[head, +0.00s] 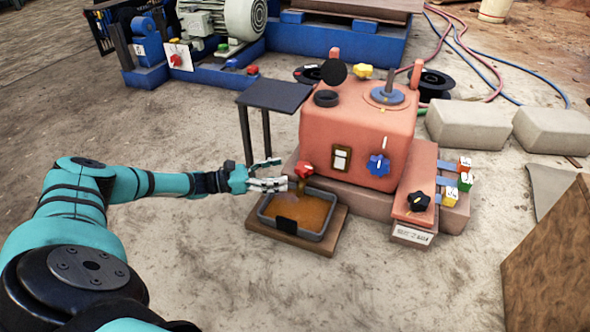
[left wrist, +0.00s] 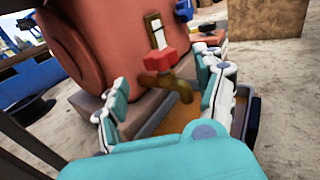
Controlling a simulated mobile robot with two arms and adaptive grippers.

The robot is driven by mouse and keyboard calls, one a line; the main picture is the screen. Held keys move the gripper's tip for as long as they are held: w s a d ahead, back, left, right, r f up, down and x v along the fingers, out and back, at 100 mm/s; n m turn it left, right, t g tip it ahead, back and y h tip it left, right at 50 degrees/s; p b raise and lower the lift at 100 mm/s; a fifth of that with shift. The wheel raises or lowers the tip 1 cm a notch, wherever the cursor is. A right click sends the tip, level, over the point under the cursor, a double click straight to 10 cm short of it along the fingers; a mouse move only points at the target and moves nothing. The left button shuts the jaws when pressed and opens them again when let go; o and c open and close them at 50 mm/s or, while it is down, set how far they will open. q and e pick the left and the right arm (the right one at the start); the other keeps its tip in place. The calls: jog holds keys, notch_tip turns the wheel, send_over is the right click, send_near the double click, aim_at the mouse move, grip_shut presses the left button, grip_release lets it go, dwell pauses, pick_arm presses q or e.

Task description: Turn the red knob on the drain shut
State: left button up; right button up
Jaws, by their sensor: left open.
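The red knob (head: 303,170) sits on top of the drain tap at the lower left of the salmon-pink machine (head: 359,132). In the left wrist view the red knob (left wrist: 160,59) is above the brass drain spout (left wrist: 166,81), ahead of and between my fingers. My left gripper (head: 284,180) is open just left of the knob. In the left wrist view its two fingers (left wrist: 162,98) are spread, with nothing between the pads. Whether a finger touches the knob I cannot tell. My right gripper is not in view.
A grey tray (head: 318,242) of brown liquid sits on a wooden board below the tap. A small dark table (head: 274,95) stands behind my left gripper. A blue knob (head: 378,164) and a black knob (head: 418,201) are to the right. Floor in front is clear.

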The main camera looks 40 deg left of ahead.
pick_arm(q)
jog(key=shift+v, duration=1.95)
